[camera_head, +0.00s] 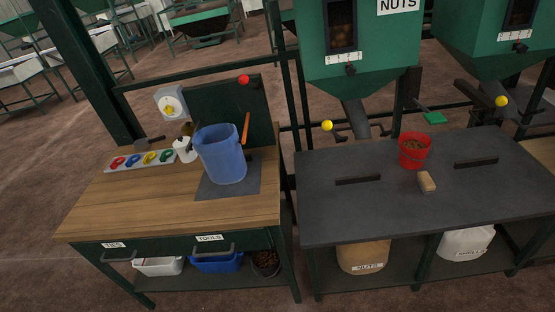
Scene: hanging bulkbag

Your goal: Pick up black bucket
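A small dark, blackish round container (266,264) with brown contents stands on the low shelf under the wooden bench, at its right end. It may be the black bucket; its lower part is hard to make out. No other black bucket shows. A translucent blue bucket (220,155) stands on a dark mat on the bench top. My gripper is not in view.
The wooden bench (110,206) has labelled drawers with handles; white (158,266) and blue (216,263) bins sit below. The dark table (350,222) holds a brush-like block (427,182) and has sacks beneath. Green hoppers (345,70) stand behind. Floor shows at left.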

